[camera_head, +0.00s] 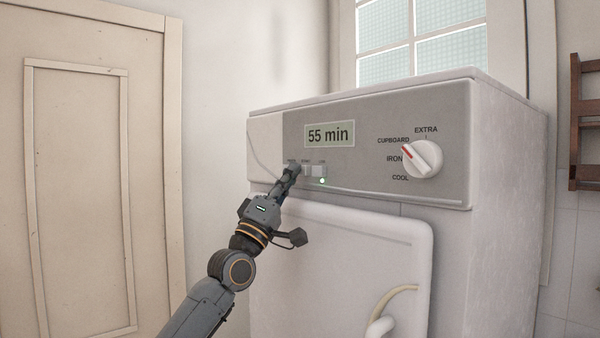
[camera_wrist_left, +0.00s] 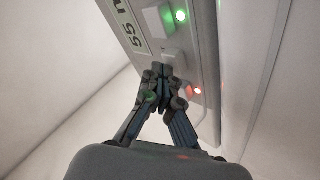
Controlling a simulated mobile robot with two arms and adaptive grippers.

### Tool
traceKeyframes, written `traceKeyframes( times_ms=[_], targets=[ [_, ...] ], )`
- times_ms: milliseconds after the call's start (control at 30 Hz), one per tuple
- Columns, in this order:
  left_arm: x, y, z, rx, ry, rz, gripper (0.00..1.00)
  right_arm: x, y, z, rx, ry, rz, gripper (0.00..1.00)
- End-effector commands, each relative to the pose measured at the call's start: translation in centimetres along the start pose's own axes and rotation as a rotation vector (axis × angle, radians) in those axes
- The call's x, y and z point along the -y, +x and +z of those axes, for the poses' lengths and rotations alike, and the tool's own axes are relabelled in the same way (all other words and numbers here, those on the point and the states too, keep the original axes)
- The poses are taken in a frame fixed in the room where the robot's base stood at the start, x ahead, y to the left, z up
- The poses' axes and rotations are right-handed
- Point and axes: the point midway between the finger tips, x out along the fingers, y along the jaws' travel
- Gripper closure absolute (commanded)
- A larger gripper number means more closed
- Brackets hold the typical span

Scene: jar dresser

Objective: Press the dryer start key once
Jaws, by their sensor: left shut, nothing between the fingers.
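The white dryer (camera_head: 480,140) has a grey panel with a display (camera_head: 330,134) reading "55 min". Below the display is a short row of pale keys; their labels are too small to read. The right-hand key (camera_head: 319,170) has a lit green lamp (camera_head: 322,181) under it. In the left wrist view this key (camera_wrist_left: 158,20) and a middle key (camera_wrist_left: 174,61) are visible. My left gripper (camera_head: 293,170) is shut and empty, its tips (camera_wrist_left: 163,74) at the left end of the row, largely hiding the left key. I cannot tell whether they touch it. A red lamp (camera_wrist_left: 197,91) glows beside the fingers.
A dial (camera_head: 422,159) right of the display has its red mark between CUPBOARD and IRON. The dryer door (camera_head: 350,240) is shut below the panel. A beige door (camera_head: 80,190) stands at left, a window (camera_head: 420,40) behind, and a wooden rack (camera_head: 585,125) at right.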

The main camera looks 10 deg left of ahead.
Motion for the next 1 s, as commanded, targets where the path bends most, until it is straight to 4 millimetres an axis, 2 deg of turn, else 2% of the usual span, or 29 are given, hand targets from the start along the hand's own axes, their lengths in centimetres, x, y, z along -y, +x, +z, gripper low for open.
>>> traceKeyframes(
  times_ms=[467, 1000],
  targets=[
    [0.1, 0.1, 0.1, 0.001, -0.001, 0.000, 1.00, 0.0, 0.1, 0.0, 0.000, 0.000, 0.000, 0.26],
    [-0.7, -1.0, -0.7, 0.000, 0.000, 0.000, 1.00, 0.0, -0.2, 0.0, 0.000, 0.000, 0.000, 0.26]
  ],
)
